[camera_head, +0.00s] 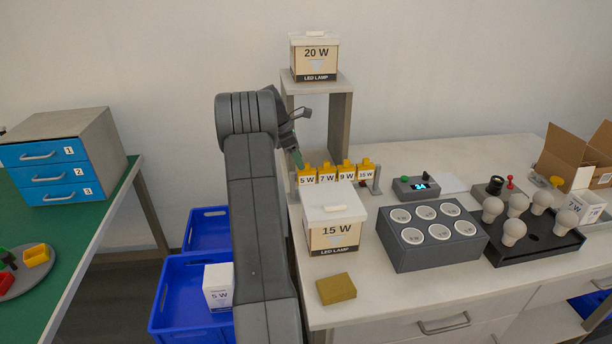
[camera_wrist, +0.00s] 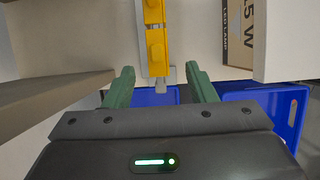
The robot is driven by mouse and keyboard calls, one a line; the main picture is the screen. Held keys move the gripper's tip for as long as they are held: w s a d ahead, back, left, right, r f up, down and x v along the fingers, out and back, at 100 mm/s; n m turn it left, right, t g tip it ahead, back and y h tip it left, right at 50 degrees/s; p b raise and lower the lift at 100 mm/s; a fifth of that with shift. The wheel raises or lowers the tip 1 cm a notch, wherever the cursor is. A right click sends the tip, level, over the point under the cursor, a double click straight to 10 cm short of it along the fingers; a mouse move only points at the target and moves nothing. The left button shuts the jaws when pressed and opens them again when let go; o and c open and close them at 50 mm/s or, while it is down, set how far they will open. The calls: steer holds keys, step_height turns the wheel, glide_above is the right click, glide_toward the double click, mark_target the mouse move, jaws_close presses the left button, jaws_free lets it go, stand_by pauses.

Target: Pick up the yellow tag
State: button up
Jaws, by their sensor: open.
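Several yellow tags hang in a row on a small grey rack (camera_head: 376,181) on the white bench, with white labels 5 W, 7 W, 9 W and 15 W. The leftmost, the 5 W tag (camera_head: 306,175), is closest to my gripper (camera_head: 297,158) in the head view. In the wrist view, a yellow tag (camera_wrist: 157,52) lies just ahead of my gripper (camera_wrist: 160,82), roughly centred between its green fingers. Another yellow tag (camera_wrist: 153,10) is behind it. My gripper is open and empty; no contact with a tag shows. My arm hides part of the rack's left side.
A 15 W lamp box (camera_head: 333,236) stands in front of the rack. A grey shelf (camera_head: 340,120) with a 20 W box (camera_head: 314,58) rises behind. A grey socket block (camera_head: 433,234) is to the right. Blue crates (camera_head: 170,305) sit below left.

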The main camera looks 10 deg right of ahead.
mark_target(306, 170)
steer(key=x, duration=0.2)
steer(key=shift+w+d+f, duration=0.1)
steer(key=shift+d+f, duration=0.15)
steer(key=shift+d, duration=0.1)
steer(key=shift+d+f, duration=0.1)
steer(key=shift+f, duration=0.35)
steer(key=x, duration=0.5)
steer(key=shift+d+r+p, duration=0.1)
steer(key=shift+p, duration=0.25)
steer(key=c, duration=1)
